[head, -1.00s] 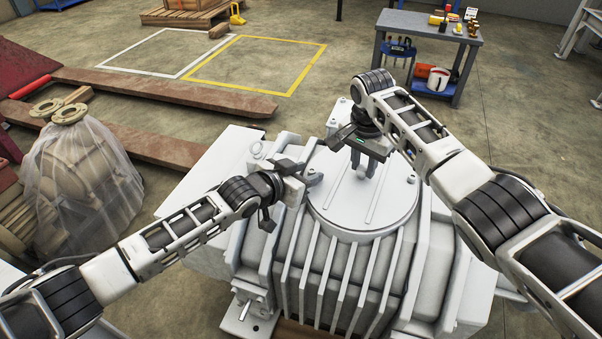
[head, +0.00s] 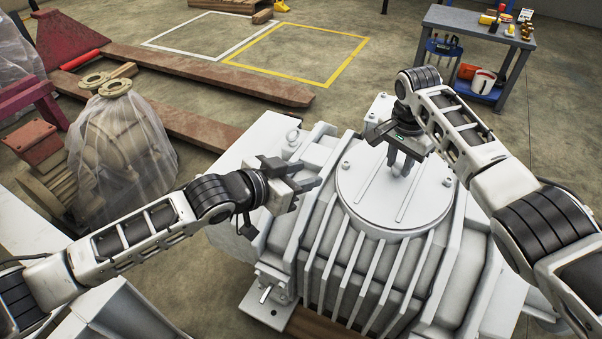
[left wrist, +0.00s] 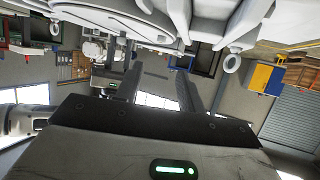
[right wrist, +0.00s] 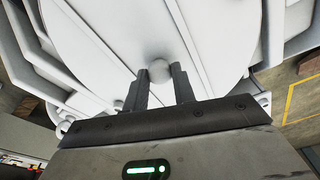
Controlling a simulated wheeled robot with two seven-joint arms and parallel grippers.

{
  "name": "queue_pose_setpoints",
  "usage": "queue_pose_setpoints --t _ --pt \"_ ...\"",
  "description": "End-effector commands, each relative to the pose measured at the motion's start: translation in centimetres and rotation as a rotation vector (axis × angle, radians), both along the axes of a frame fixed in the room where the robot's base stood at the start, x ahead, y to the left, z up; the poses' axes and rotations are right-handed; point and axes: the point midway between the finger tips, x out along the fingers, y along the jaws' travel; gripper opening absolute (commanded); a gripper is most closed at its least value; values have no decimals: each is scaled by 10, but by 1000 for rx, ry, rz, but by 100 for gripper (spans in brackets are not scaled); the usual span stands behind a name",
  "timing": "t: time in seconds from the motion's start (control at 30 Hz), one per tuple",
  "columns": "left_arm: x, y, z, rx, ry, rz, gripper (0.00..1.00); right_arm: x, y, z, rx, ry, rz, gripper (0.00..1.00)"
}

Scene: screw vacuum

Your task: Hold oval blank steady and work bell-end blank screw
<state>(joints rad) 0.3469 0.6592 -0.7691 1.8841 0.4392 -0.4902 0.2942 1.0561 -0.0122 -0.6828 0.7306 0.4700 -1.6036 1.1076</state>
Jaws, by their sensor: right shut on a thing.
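A large pale grey machine (head: 345,265) carries a round cover plate (head: 372,212) on top. I cannot tell which parts are the oval blank and the bell-end blank. My right gripper (head: 403,165) points down over the cover, its fingers close together. In the right wrist view, its fingertips (right wrist: 165,85) are shut on a small round-headed piece (right wrist: 159,70), apparently the screw, against the cover. My left gripper (head: 307,190) is left of the cover, apart from it. In the left wrist view, its fingers (left wrist: 165,80) are spread with nothing between them.
Lifting eyes (left wrist: 231,62) and raised ribs stand out around the cover. A plastic-wrapped part (head: 120,150) stands on the left, by rusty beams (head: 195,75). A workbench (head: 475,25) with tools is at the back right. The marked floor area (head: 300,50) is clear.

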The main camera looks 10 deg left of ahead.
Motion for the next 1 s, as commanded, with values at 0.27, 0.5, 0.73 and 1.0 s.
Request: queue_pose_setpoints --t 0.27,0.5,0.73,1.0 --pt "0 0 0 0 0 0 39 0 0 1 -1 -1 -1 37" --pt "0 0 0 0 0 0 39 0 0 0 -1 -1 -1 51" --pt "0 0 0 0 0 0 39 0 1 11 2 -3 0 51" --pt "0 0 0 0 0 0 39 -5 5 65 2 -5 1 51"
